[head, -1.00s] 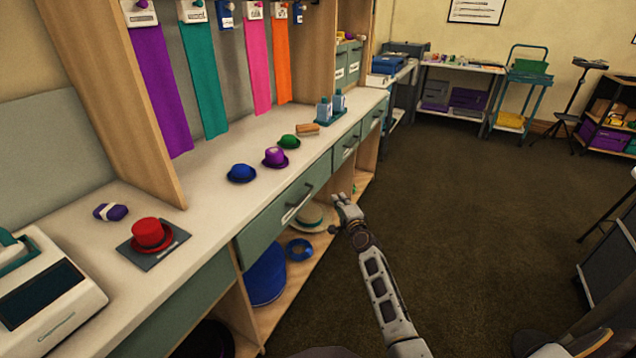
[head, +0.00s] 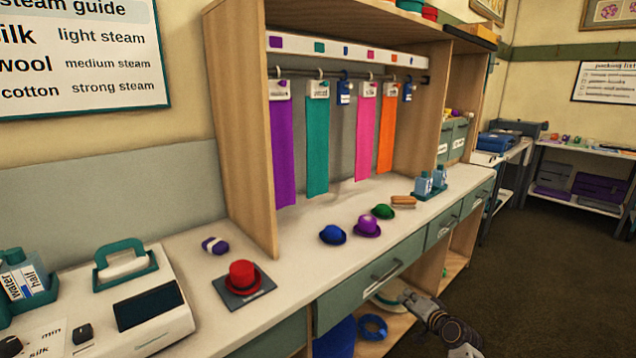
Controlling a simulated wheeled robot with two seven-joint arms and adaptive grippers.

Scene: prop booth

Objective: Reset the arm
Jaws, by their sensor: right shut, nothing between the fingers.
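My right gripper (head: 411,299) is shut and empty. It hangs in front of the counter's drawers at the lower right of the head view, beside the open lower shelf and below the counter top. A straw-coloured hat on that shelf is partly hidden behind it. My right arm (head: 455,334) runs down out of the picture. My left gripper is out of view.
The counter (head: 300,250) holds a red hat (head: 243,277) on a dark mat, blue (head: 333,235), purple (head: 367,226) and green (head: 383,211) hats, and a steamer (head: 139,305). Ribbons hang behind. Open floor (head: 520,280) lies at the right.

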